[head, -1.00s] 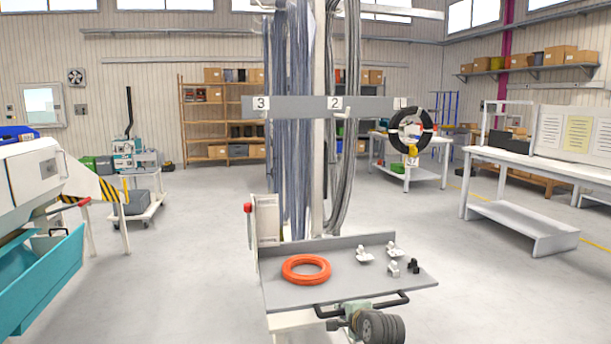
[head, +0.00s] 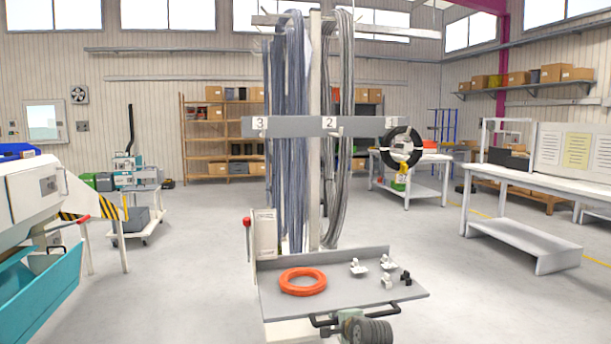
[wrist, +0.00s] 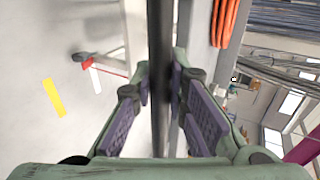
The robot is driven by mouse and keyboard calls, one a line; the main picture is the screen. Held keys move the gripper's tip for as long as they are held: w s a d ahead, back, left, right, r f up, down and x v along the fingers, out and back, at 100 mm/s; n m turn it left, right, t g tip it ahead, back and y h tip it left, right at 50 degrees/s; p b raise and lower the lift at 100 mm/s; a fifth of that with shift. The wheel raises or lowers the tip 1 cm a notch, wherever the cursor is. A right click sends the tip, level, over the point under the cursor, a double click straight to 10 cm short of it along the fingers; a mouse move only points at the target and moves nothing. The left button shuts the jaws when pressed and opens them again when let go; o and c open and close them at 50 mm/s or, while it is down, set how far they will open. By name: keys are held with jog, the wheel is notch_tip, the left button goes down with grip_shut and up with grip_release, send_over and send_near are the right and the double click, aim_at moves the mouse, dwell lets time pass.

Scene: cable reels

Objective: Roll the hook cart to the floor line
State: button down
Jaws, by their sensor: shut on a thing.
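The hook cart stands in front of me in the head view, with a grey numbered crossbar (head: 290,127), hanging cable bundles (head: 296,190) and a grey tray (head: 330,302). Its black handle (head: 391,306) runs along the tray's near edge. My gripper (head: 350,319) is at the handle. In the wrist view my gripper (wrist: 160,92) has its purple pads on either side of the dark handle bar (wrist: 160,40). A yellow line (head: 594,261) marks the floor at the right. The wrist view shows a short yellow strip (wrist: 54,97) on the floor.
An orange coil (head: 302,282) and small white and black parts lie on the tray. A red-knobbed lever (head: 247,222) is at its left. A machine with a teal bin (head: 40,297) stands left, a white workbench (head: 520,180) right. Open floor lies between.

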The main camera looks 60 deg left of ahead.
aim_at(331, 304)
dwell(0.3)
jog(key=shift+w+a+b, duration=0.5)
jog(key=shift+w+a, duration=0.05)
jog(key=shift+a, duration=0.8)
jog(key=shift+w+a+b, duration=0.45)
jog(key=shift+w+a, duration=0.1)
jog(key=shift+a, duration=0.75)
jog(key=shift+w+a+b, duration=0.5)
jog(key=shift+w+a, duration=0.05)
jog(key=shift+a, duration=0.8)
jog(key=c, duration=1.2)
grip_release()
jog(key=shift+d+r, duration=0.1)
